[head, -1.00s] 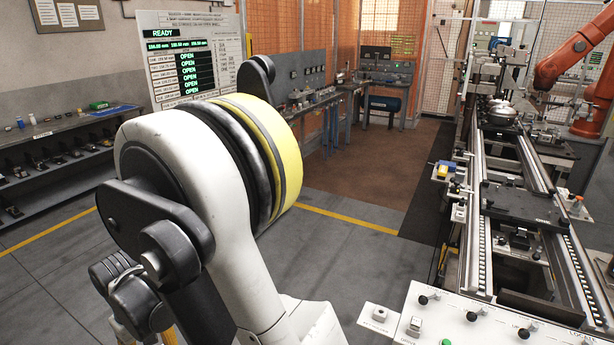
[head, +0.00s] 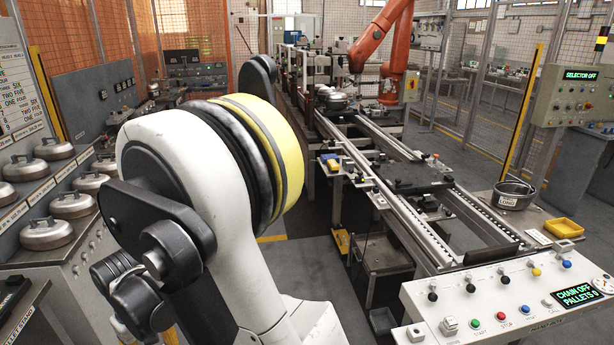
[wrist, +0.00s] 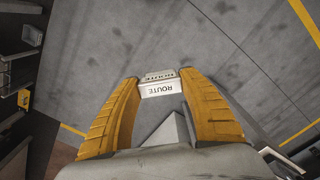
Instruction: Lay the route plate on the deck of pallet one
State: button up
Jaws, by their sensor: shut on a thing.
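In the wrist view my gripper (wrist: 159,79) has its two ribbed yellow-orange fingers closed on the route plate (wrist: 161,89). The plate is a small white piece with "ROUTE" lettered on it, held between the fingertips above the grey floor. The gripper and plate cannot be made out in the head view, where my arm fills the left middle. A dark flat pallet (head: 412,178) lies across the conveyor rails in the head view. I cannot read a number on it, so I cannot tell whether it is pallet one.
The conveyor (head: 465,212) runs away from a white control panel (head: 510,300), whose display reads "CHAIN OFF". An orange robot arm (head: 385,35) stands behind. Metal domed pots (head: 47,233) sit on a rack at left. A yellow tray (head: 563,228) stands at right.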

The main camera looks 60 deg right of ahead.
aim_at(404, 177)
jog(key=i+l+z, duration=0.25)
jog(key=i+z, duration=0.25)
jog(key=i+l+z, duration=0.1)
jog(key=i+z, duration=0.2)
jog(key=z, duration=0.15)
jog(key=i+z, duration=0.5)
jog(key=i+l+z, duration=0.1)
jog(key=i+z, duration=0.35)
jog(key=i, duration=0.25)
jog(key=i+j+z, duration=0.2)
jog(key=i+z, duration=0.3)
jog(key=i, duration=0.25)
jog(key=i+l, duration=0.3)
jog(key=i, duration=0.2)
jog(key=i+l, duration=0.35)
jog(key=i, duration=0.15)
